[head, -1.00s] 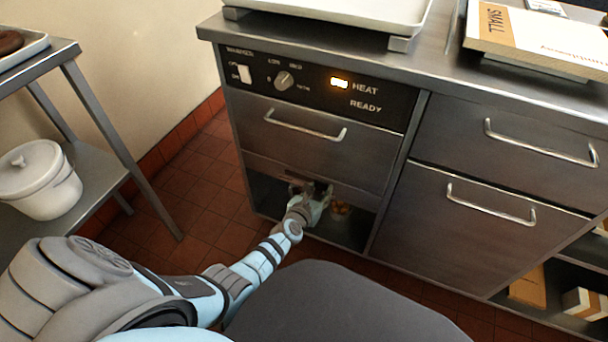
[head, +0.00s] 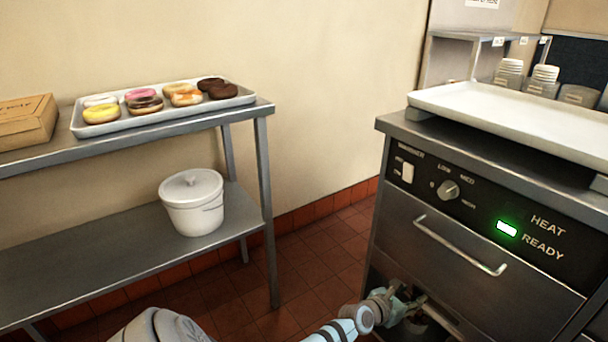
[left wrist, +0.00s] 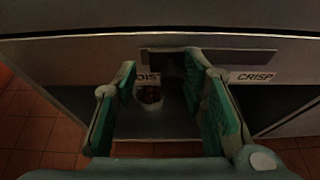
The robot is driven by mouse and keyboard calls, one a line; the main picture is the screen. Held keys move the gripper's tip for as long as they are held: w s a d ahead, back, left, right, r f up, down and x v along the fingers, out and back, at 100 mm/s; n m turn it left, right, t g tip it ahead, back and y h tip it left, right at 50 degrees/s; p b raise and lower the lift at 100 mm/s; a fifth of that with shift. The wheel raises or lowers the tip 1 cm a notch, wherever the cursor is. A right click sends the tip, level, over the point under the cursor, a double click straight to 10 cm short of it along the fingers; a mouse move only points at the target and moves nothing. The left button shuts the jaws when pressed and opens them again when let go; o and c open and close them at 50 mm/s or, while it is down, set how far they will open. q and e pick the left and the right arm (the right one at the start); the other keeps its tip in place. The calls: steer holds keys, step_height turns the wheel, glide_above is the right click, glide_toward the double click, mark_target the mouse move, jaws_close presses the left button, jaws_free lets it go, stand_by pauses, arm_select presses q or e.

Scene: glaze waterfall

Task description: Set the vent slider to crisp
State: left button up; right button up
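The warmer cabinet (head: 465,235) stands at the right of the head view. My left gripper (head: 408,303) is low at its front, below the drawer handle. In the left wrist view, my left gripper (left wrist: 162,66) has its two teal-padded fingers apart, in front of the vent strip. The dark vent slot (left wrist: 228,60) runs across between a partly hidden label reading "OIST" (left wrist: 149,76) at left and the label CRISP (left wrist: 251,77) at right. A dark shape between the fingertips may be the slider knob; its exact position is unclear. My right gripper is not in view.
A white container (left wrist: 150,97) with brown contents sits in the open bay below the vent. The green READY light (head: 507,229) is lit. At left, a steel shelf (head: 100,275) holds a lidded white pot (head: 193,208) and a doughnut tray (head: 165,122).

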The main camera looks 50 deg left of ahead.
arm_select(q)
steer(key=d+r+p+v, duration=0.1)
steer(key=p+v, duration=0.8)
steer(key=v, duration=0.6)
steer(key=s+a+f+n+g+y+p, duration=0.1)
steer(key=s+f+n, duration=0.5)
steer(key=n, duration=0.7)
steer(key=s+a+f+n+g+y+p, duration=0.2)
steer(key=s+a+f+n+g+p, duration=0.2)
steer(key=n, duration=1)
steer(key=s+f+g, duration=0.1)
steer(key=s+f, duration=0.2)
steer(key=s, duration=0.2)
steer(key=shift+s+a+f, duration=0.25)
steer(key=shift+s+a, duration=0.1)
